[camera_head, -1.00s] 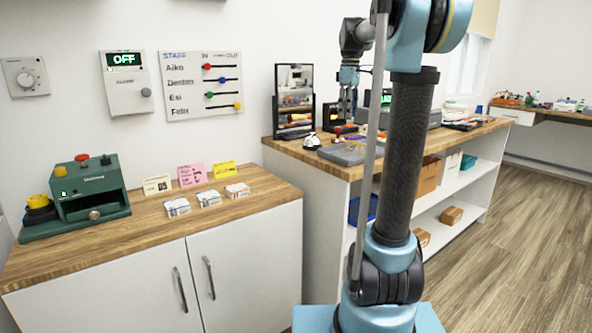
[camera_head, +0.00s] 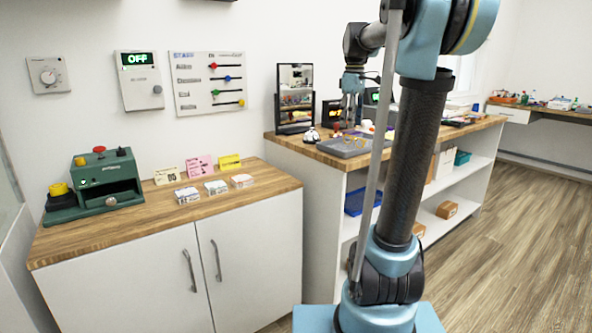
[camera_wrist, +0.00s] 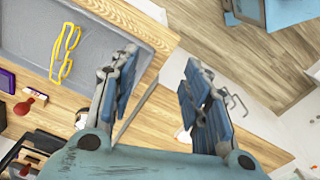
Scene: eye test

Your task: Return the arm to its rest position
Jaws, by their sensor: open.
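My arm stands in the right half of the head view, raised and bent over toward the counter.
The wooden counter (camera_wrist: 185,65) also carries a mirror (camera_head: 295,92), a bell (camera_head: 311,136) and a red-handled item (camera_wrist: 25,105). A low cabinet (camera_head: 140,227) with a green machine (camera_head: 106,183) stands at left. The floor (camera_head: 530,220) at right is clear.

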